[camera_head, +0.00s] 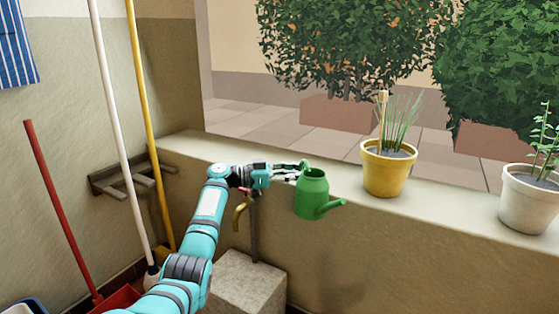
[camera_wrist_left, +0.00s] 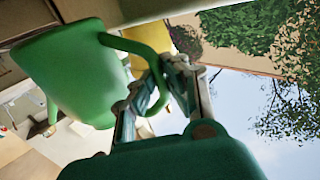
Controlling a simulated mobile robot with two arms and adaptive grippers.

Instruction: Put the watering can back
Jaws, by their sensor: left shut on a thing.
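The green watering can (camera_head: 313,192) is near the ledge, left of the yellow pot, with its spout toward the lower right. My left gripper (camera_head: 303,168) reaches in from the left and is shut on the can's handle. In the left wrist view the can's body (camera_wrist_left: 75,72) fills the left side, tilted in that picture, and its curved handle passes between the fingers of my left gripper (camera_wrist_left: 165,85). The can appears held in front of the ledge; whether it touches the ledge I cannot tell. My right gripper is not in view.
The window ledge (camera_head: 455,197) carries a yellow pot (camera_head: 386,175) and a white pot (camera_head: 530,211). Below are a stone block (camera_head: 245,283) and a yellow tap (camera_head: 240,213). A wooden wall rack (camera_head: 130,176) and several long handles stand at the left.

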